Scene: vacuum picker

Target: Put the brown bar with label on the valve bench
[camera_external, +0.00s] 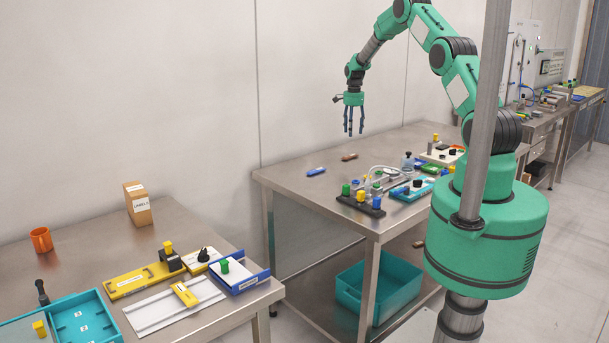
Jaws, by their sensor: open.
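A small brown bar (349,157) lies flat near the back edge of the middle metal bench (330,190); any label on it is too small to read. My gripper (350,132) points down above the back of this bench. Its fingers are apart, and nothing shows between them. The gripper looks higher than the bar, but its exact distance from it cannot be told. Fittings, a looped hose and coloured caps stand on the bench's right part. I cannot tell for sure which bench is the valve bench.
A blue bar (316,171) lies left of the brown bar. A clear bottle (407,161) stands upright at the right. The left bench holds a labelled carton (138,204), an orange mug (41,240) and trays. A teal bin (378,287) sits on the lower shelf.

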